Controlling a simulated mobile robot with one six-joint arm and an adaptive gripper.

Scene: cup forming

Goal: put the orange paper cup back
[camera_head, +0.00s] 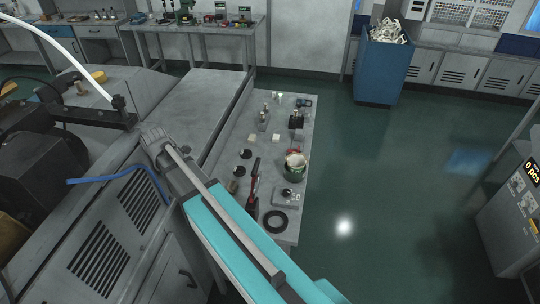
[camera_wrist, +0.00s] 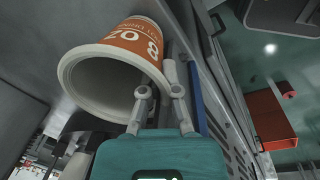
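The orange paper cup (camera_wrist: 141,38), with white lettering and a white rim, lies tilted at the upper left of the wrist view, its open mouth toward the camera. My gripper (camera_wrist: 161,88) is right at the cup's rim. The right finger runs along the outside of the cup's wall. The left finger meets the rim and its tip does not show clearly, so I cannot tell whether the wall is pinched between them. In the head view I cannot make out the cup, and my gripper's fingertips are not clear behind my arm.
A grey machine cabinet (camera_head: 102,262) with vents stands at the left. A blue bin (camera_head: 379,77) with white pieces stands at the back. The floor right of the table is clear.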

